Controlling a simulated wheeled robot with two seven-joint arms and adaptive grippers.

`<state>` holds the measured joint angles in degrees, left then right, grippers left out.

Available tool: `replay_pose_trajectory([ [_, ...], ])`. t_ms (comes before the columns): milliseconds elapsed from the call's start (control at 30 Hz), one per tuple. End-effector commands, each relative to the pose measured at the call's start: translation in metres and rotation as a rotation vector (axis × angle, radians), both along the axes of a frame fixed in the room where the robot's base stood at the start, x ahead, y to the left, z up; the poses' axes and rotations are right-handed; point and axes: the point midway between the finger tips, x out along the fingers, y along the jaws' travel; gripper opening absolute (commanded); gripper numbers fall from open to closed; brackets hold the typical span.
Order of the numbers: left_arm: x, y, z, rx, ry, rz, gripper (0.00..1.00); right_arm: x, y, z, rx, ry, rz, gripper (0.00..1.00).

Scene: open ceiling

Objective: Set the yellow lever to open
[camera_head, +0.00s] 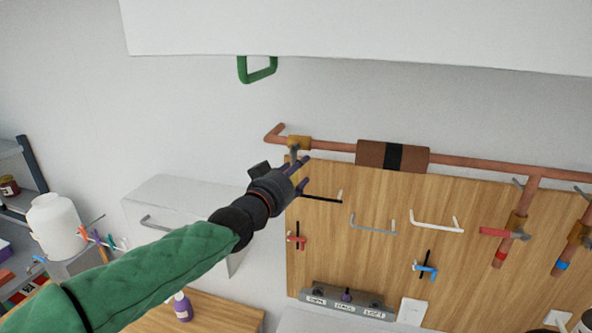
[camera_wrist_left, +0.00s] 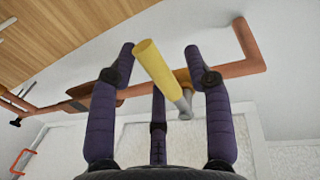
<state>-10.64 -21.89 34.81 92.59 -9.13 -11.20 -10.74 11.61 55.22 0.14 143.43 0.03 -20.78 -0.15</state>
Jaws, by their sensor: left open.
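The yellow lever (camera_wrist_left: 154,62) shows in the left wrist view as a stubby bar with its free end toward the camera. It lies between the fingertips of my left gripper (camera_wrist_left: 160,55), with a visible gap on each side. Its far end meets a grey stem (camera_wrist_left: 184,104) at the brass valve on the copper pipe. In the head view the brass valve (camera_head: 299,142) sits near the pipe's left end. My left gripper (camera_head: 302,172) is open just below it, and its fingers hide the lever there. My right gripper is in neither view.
The copper pipe (camera_head: 470,162) runs along the top of a wooden panel (camera_head: 365,265) with several hooks and handles. A red lever (camera_head: 496,232) is on a branch pipe at right. A white cabinet with a green handle (camera_head: 258,75) hangs above. Bare wall lies left of the pipe.

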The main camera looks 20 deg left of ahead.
Motion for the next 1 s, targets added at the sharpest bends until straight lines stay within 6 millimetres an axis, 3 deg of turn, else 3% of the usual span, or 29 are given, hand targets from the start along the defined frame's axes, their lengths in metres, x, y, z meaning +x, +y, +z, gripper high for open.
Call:
replay_pose_trajectory([
  [267, 0.001, 0.0, 0.0, 0.0, 0.001, 0.0, 0.47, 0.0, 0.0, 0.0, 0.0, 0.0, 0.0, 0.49],
  [433, 0.001, 0.0, 0.0, 0.0, 0.001, 0.0, 0.0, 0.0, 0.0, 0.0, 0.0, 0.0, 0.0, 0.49],
  [767, 0.001, -0.001, -0.001, -0.015, 0.0, -0.001, 0.0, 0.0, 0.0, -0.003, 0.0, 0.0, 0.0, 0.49],
  [1000, 0.001, -0.004, -0.003, -0.113, 0.004, -0.002, 0.0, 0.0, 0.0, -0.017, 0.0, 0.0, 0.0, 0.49],
])
